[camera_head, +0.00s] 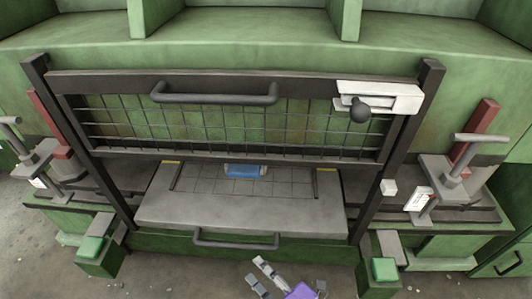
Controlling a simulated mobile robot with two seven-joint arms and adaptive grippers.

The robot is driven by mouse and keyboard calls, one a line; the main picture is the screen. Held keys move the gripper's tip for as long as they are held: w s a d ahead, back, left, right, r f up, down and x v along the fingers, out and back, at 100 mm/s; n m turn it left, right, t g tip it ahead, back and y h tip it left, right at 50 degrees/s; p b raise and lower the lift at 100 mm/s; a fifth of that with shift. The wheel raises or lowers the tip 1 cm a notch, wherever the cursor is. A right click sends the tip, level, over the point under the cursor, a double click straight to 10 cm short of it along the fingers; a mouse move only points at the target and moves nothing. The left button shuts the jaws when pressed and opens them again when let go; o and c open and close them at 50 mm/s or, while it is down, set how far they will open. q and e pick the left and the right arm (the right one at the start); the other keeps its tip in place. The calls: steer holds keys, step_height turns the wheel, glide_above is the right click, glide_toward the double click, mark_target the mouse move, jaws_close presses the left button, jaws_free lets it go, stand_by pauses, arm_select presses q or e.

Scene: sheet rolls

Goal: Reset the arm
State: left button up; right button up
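My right gripper (255,270) shows at the bottom middle, in front of the green machine. Its two grey fingers point up and to the left with a gap between them, and nothing shows in the gap. A purple part of my wrist is behind the fingers, cut off by the lower edge. The gripper appears apart from the lower handle (235,243) above it. My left gripper is out of view.
A dark-framed mesh gate (120,86) with a bar handle (215,94) stands raised above a grey tray (240,214). A small blue piece (245,171) lies at the tray's back. A white latch (400,97) is at upper right. Clamps stand on both sides.

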steer(key=s+d+f+m+h, duration=0.3)
steer(key=s+d+m+h, duration=0.35)
steer(key=d+m, duration=0.7)
steer(key=s+d+f+m+g+h, duration=0.2)
steer(key=s+d+m+g, duration=0.3)
steer(key=s, duration=0.8)
steer(key=s+d+f+m+g+h, duration=0.1)
steer(key=s+d+m+h, duration=0.4)
steer(key=s, duration=0.8)
arm_select(q)
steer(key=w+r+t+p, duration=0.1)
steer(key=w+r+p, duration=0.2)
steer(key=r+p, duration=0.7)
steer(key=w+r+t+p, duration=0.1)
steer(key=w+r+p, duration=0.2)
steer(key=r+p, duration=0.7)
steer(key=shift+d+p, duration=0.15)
steer(key=shift+p, duration=0.6)
arm_select(e)
steer(key=w+a+r+t+y, duration=0.1)
steer(key=w+r, duration=0.2)
steer(key=r, duration=0.7)
steer(key=w+a+r+m+t+y, duration=0.1)
steer(key=w+r, duration=0.3)
steer(key=r, duration=0.5)
steer(key=shift+w+r+t+y, duration=0.3)
steer(key=shift+r+y, duration=0.05)
steer(key=shift+r, duration=0.05)
